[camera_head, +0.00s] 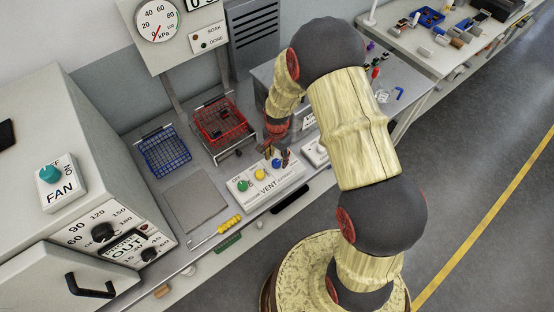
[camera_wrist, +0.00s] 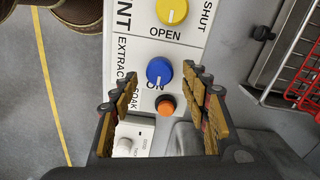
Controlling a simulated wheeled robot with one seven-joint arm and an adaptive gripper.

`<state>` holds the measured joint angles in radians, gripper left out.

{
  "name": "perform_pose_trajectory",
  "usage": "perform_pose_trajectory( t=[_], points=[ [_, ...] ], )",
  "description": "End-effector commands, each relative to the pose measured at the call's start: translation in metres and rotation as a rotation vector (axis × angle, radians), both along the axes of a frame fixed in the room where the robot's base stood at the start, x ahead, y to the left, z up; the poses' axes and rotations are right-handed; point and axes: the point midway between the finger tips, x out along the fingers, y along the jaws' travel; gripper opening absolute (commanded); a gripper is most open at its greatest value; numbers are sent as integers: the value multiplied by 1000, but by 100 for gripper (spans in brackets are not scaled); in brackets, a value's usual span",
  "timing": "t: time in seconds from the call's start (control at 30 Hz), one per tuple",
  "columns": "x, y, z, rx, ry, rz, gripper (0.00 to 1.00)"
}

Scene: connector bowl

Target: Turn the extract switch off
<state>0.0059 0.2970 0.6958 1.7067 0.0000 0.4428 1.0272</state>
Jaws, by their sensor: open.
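The extract switch is a blue knob (camera_wrist: 159,70) on a white panel (camera_wrist: 130,50). Its white pointer mark is on the side toward the printed ON, and EXTRACT is printed beside it. The blue knob also shows in the head view (camera_head: 276,163), partly near my fingers. My gripper (camera_wrist: 161,76) is open, with one finger on each side of the blue knob in the wrist view. I see gaps between the fingers and the knob. In the head view my gripper (camera_head: 276,152) is low over the panel. I cannot tell its exact height.
An orange button (camera_wrist: 166,105) marked SOAK sits close to the blue knob. A yellow vent knob (camera_wrist: 172,10) and a green knob (camera_head: 243,185) are on the same panel. A red basket (camera_head: 220,122) and a blue basket (camera_head: 165,152) stand nearby. A small white box (camera_wrist: 133,138) is beside the panel.

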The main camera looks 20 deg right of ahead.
Motion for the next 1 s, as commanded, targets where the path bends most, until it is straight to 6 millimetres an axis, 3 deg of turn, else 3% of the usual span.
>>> perform_pose_trajectory(
  t=[0.13, 0.43, 1.0],
  points=[
    [0, 0, -11, 0, 0, 0, 46],
    [0, 0, -14, 1, -1, 1, 46],
    [0, 0, -13, 1, -1, 1, 14]
  ],
)
